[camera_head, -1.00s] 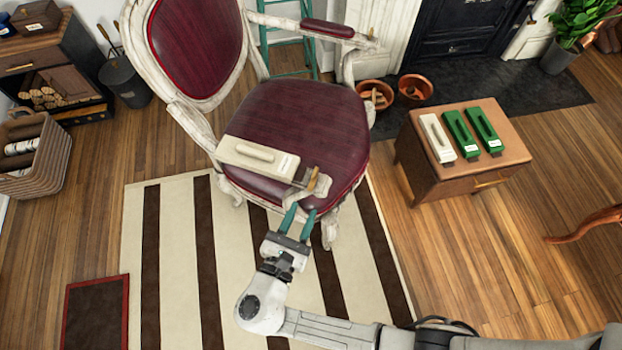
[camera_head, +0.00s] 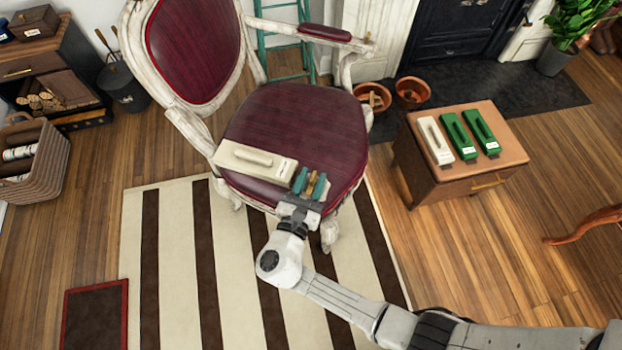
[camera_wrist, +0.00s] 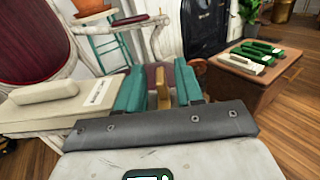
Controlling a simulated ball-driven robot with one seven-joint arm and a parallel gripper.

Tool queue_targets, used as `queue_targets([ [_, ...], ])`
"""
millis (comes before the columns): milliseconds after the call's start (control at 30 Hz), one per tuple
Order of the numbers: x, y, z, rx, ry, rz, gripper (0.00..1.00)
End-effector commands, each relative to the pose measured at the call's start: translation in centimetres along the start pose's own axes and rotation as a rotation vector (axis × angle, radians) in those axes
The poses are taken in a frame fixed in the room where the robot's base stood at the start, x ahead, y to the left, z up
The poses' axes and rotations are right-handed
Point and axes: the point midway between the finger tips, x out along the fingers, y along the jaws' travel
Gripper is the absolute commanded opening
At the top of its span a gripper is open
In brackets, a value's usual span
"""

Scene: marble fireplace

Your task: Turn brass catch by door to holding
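The brass catch (camera_head: 311,184) is a small upright tan-gold piece at the right end of a cream box (camera_head: 256,162) on the chair's front edge. It also shows in the wrist view (camera_wrist: 163,88). My gripper (camera_head: 311,181) has its teal fingers on either side of the catch. In the wrist view my gripper (camera_wrist: 160,86) looks open, with gaps between the fingers and the catch. The cream box has a raised handle and a white label (camera_wrist: 98,92). The catch's lower part is hidden by my gripper. I cannot tell which part is the door.
The dark red chair seat (camera_head: 300,125) lies beyond my gripper. A wooden side table (camera_head: 508,140) at right holds one cream and two green boxes. Copper pots (camera_head: 411,92) stand by the hearth. The striped rug (camera_head: 175,260) around the chair's front is clear.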

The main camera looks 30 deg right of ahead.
Motion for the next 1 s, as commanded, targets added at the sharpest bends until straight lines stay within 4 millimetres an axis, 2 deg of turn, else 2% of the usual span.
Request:
queue_targets([
  [200,0.03,0.01,0.0,0.0,0.0,0.0,0.36],
  [600,0.01,0.02,0.01,0.001,0.0,0.0,0.0],
  [867,0.01,0.12,-0.04,0.002,0.0,-0.01,0.0],
  [1000,0.1,0.4,-0.17,0.005,-0.001,-0.081,0.0],
])
